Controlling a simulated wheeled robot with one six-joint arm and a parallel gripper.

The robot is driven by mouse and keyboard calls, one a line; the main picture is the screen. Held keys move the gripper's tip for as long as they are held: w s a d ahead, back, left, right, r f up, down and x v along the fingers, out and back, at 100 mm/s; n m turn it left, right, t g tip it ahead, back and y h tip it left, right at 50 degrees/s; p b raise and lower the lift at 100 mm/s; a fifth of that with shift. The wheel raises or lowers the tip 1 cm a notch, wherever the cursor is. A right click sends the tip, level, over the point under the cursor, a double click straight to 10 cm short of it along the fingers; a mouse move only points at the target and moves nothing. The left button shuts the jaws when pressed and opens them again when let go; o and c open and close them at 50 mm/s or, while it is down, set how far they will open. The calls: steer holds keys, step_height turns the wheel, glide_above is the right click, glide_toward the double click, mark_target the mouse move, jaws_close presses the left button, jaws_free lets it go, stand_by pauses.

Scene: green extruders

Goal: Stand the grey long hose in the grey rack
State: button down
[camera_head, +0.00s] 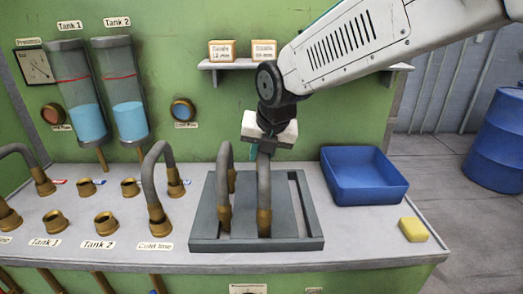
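The grey rack (205,229) is a slotted dark-grey tray on the bench, in the middle of the head view. A grey hose (264,183) with a brass end stands upright at it, the brass end low in or over a slot. My gripper (263,149) is right at the top of this hose, pointing down. The white gripper body hides the hose's top and most of the fingers, so I cannot see whether they press on it. Another arched grey hose (225,172) with brass ends stands in the rack just to the left. Which hose is the long one is unclear.
A blue bin (383,194) stands right of the rack and a yellow sponge (413,229) lies near the bench's right edge. Left are brass sockets (105,223) and an arched hose (152,178) at the Cold line. A shelf (230,66) with boxes is behind.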

steer(key=shift+f, duration=0.35)
steer(key=c, duration=1.1)
jaws_free()
